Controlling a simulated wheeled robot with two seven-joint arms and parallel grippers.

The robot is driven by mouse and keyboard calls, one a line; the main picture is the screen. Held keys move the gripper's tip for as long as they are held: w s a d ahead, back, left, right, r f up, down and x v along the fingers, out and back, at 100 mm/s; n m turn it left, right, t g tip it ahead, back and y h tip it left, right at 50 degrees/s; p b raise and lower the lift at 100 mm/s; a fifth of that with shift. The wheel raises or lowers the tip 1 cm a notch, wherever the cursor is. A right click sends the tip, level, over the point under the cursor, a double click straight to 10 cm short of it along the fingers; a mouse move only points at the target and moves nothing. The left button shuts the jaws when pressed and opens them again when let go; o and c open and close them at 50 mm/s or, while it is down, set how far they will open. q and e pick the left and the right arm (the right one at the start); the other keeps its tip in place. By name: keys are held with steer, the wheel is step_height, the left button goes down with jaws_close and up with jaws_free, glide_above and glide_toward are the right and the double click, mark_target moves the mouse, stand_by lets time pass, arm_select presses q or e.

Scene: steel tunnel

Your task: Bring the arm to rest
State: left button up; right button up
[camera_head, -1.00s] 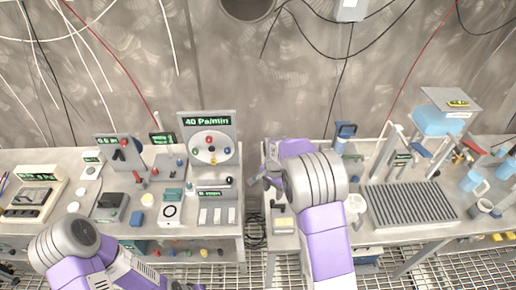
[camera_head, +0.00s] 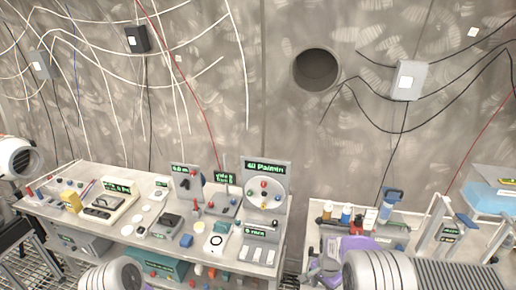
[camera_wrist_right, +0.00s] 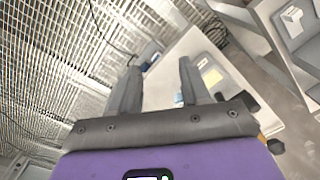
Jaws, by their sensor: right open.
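My right arm shows at the bottom right of the head view, with a grey ringed joint and a purple wrist. Its gripper (camera_head: 322,270) is partly visible at the near edge of the right bench. In the right wrist view the two grey fingers (camera_wrist_right: 160,85) stand apart with nothing held between them. Beyond the fingertips are the floor grating and a pale bench top. My left arm shows only as a grey ringed joint at the bottom left of the head view. Its gripper is out of the picture.
The left bench (camera_head: 130,232) carries instruments, including a round dial panel (camera_head: 264,194). The right bench holds several small bottles (camera_head: 346,214), a blue-topped device (camera_head: 391,203) and a blue container (camera_head: 492,198). A gap separates the benches. Floor grating (camera_wrist_right: 50,75) shows in the wrist view.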

steer(key=s+a+f+n+y+b, duration=0.1)
steer(key=s+a+f+n+b, duration=0.1)
steer(key=s+f, duration=0.45)
steer(key=s+a+f+n+b, duration=0.1)
steer(key=s+f+n, duration=0.15)
steer(key=f, duration=0.75)
arm_select(q)
step_height(320, 180, down, 7)
steer(key=w+b, duration=0.1)
steer(key=b, duration=0.2)
steer(key=shift+w, duration=0.2)
arm_select(e)
steer(key=s+a+f+n+y, duration=0.1)
steer(key=s+a+f+n, duration=0.1)
steer(key=s, duration=0.4)
steer(key=s+a+f+n+y, duration=0.1)
steer(key=s+a+f+y, duration=0.1)
steer(key=s+a+f, duration=0.2)
steer(key=shift+s+a+n+t, duration=0.3)
steer(key=shift+s+a+n, duration=0.05)
steer(key=shift+s+a, duration=0.6)
